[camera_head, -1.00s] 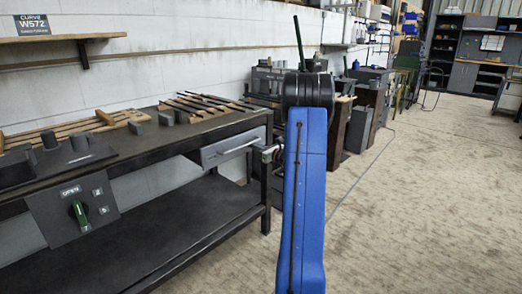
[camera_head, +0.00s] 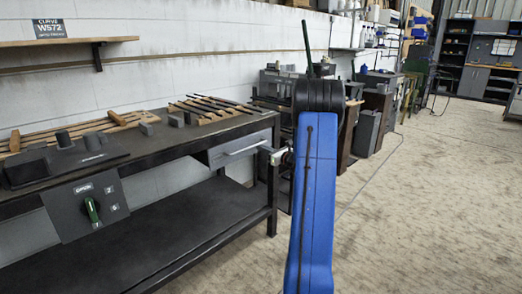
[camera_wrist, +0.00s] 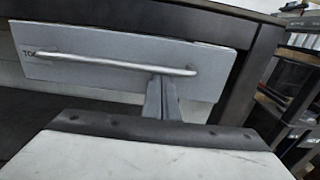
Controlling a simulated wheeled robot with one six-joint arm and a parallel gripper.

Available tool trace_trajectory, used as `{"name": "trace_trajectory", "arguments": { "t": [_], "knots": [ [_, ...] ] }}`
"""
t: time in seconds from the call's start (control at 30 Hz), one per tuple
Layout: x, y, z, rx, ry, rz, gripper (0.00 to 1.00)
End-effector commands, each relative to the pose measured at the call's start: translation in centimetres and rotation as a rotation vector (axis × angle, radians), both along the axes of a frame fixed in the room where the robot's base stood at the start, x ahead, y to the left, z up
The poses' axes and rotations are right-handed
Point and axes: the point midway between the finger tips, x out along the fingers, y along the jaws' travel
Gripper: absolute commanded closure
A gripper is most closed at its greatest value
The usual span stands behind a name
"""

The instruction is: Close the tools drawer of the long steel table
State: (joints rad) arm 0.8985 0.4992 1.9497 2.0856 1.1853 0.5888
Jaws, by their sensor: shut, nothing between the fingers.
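The tools drawer has a grey front (camera_head: 238,148) with a pale bar handle, under the right end of the long steel table's dark top (camera_head: 150,152). In the head view its front stands out a little from the table, with a side showing at left. The wrist view shows the drawer front (camera_wrist: 110,85), partly lettered at left, and its bar handle (camera_wrist: 115,64). My gripper (camera_wrist: 161,82) is shut and empty, its fingertips by the right part of the handle, close to the front. I cannot tell whether they touch. In the head view my gripper (camera_head: 273,154) is partly hidden by my arm.
A control panel with a green knob (camera_head: 92,211) hangs at the table's front left. Wooden racks and grey blocks lie on top. A lower shelf (camera_head: 190,222) spans the legs. Other benches stand beyond; the floor at right is clear.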

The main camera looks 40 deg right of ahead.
Motion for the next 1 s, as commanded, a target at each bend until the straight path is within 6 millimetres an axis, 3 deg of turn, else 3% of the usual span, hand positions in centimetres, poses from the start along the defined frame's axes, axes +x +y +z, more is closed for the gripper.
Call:
{"name": "trace_trajectory", "arguments": {
  "t": [0.5, 0.7, 1.0],
  "knots": [
    [-9.1, -0.7, -0.2, 0.003, 0.003, 0.0, 1.0],
    [-10.5, -0.7, -0.2, 0.002, 0.004, 0.001, 1.0],
    [-10.6, -0.5, -0.1, 0.0, 0.004, 0.006, 1.0]
  ]
}}
